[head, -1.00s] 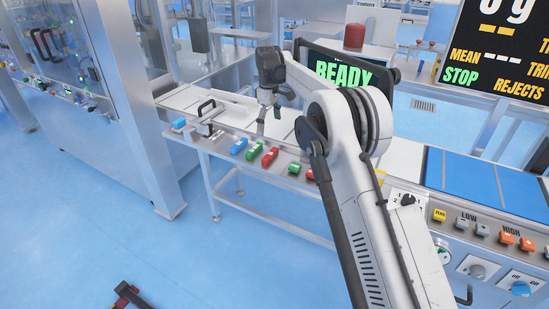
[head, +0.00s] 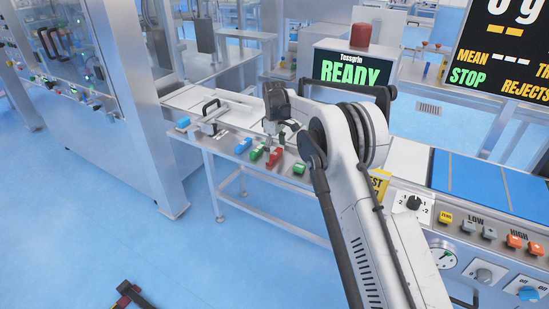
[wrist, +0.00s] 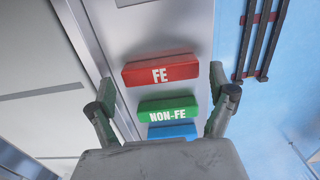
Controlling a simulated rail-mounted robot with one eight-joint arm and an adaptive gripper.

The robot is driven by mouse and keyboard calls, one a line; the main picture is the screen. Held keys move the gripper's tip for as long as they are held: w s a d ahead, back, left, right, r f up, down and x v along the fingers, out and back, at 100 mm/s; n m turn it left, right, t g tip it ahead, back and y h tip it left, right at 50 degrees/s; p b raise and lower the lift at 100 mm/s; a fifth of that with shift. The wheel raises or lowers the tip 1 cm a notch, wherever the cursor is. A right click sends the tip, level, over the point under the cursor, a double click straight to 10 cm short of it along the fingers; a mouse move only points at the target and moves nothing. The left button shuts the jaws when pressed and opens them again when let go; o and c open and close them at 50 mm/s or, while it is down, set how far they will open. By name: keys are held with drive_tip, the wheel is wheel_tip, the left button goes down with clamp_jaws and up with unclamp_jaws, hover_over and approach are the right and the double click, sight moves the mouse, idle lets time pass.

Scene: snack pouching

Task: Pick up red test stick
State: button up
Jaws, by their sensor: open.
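The red stick, marked FE (wrist: 160,71), lies flat on the metal ledge, ahead of and between my fingers in the wrist view. In the head view the red stick (head: 274,158) is in the row along the table's front edge. My gripper (head: 281,136) is open and empty, just above and behind that row; it also shows in the wrist view (wrist: 163,88), one finger to each side. The green NON-FE stick (wrist: 168,106) lies beside the red one, nearer the gripper body. The blue stick (wrist: 168,131) is partly hidden by the gripper.
A tray with a black handle (head: 209,107) stands to the left. The READY screen (head: 350,70) rises behind my arm. Blue floor (head: 110,220) lies beyond the table's front edge.

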wheel_tip(320, 180, down, 2)
drive_tip(key=shift+f, duration=0.1)
drive_tip(key=shift+c, duration=0.5)
drive_tip(key=c, duration=0.9)
drive_tip(key=shift+o, duration=0.2)
